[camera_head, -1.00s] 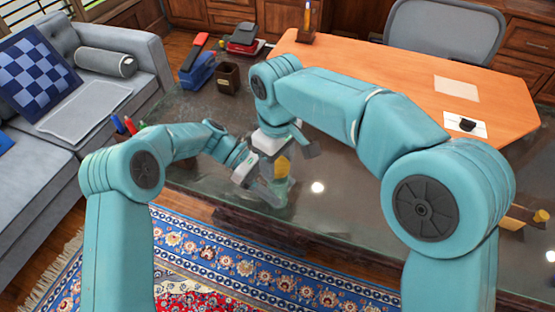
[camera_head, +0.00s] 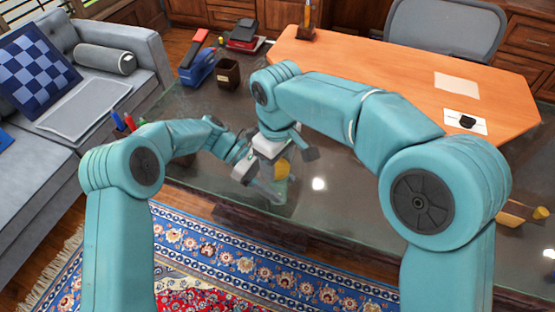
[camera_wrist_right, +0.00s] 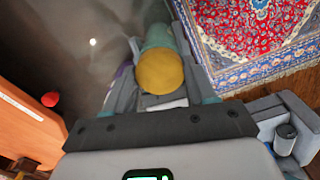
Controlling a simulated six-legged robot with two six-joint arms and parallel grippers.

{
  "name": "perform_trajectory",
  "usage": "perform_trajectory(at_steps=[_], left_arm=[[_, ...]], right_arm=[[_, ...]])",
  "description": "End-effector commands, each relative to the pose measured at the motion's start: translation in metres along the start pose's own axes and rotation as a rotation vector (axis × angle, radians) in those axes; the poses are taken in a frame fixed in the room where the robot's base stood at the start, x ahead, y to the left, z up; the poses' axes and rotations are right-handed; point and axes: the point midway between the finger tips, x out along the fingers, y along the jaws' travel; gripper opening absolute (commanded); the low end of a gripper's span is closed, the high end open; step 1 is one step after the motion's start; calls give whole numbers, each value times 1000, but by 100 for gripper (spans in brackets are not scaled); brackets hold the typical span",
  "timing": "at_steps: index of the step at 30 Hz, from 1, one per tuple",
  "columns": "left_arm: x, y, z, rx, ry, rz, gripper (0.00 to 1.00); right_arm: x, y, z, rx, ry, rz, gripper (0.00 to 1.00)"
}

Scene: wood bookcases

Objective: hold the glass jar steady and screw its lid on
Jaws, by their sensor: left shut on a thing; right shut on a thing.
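The yellow lid (camera_head: 282,168) shows at my right gripper, above the glass desk top. In the right wrist view the lid (camera_wrist_right: 160,72) is a round yellow disc between the fingers of my right gripper (camera_wrist_right: 158,80), which is shut on it. The glass jar (camera_head: 277,190) is see-through and stands below the lid, mostly hidden by the grippers. My left gripper (camera_head: 264,187) reaches in from the left, lower down, and is shut on the jar. The lid sits at the jar's top; whether its threads are engaged cannot be told.
A wooden desk (camera_head: 400,80) stands behind.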

Motion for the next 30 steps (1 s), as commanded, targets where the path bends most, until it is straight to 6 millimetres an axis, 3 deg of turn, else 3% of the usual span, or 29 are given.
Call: perform_trajectory(at_steps=[13, 16, 20, 30], left_arm=[[0, 0, 0, 0, 0, 0, 0], [0, 0, 0, 0, 0, 0, 0], [0, 0, 0, 0, 0, 0, 0], [0, 0, 0, 0, 0, 1, 0]], right_arm=[[8, 0, 0, 6, 0, 0, 26], [8, 0, 0, 82, 0, 0, 26], [8, 0, 0, 358, 0, 1, 26], [8, 0, 1, 1285, 0, 3, 26]])
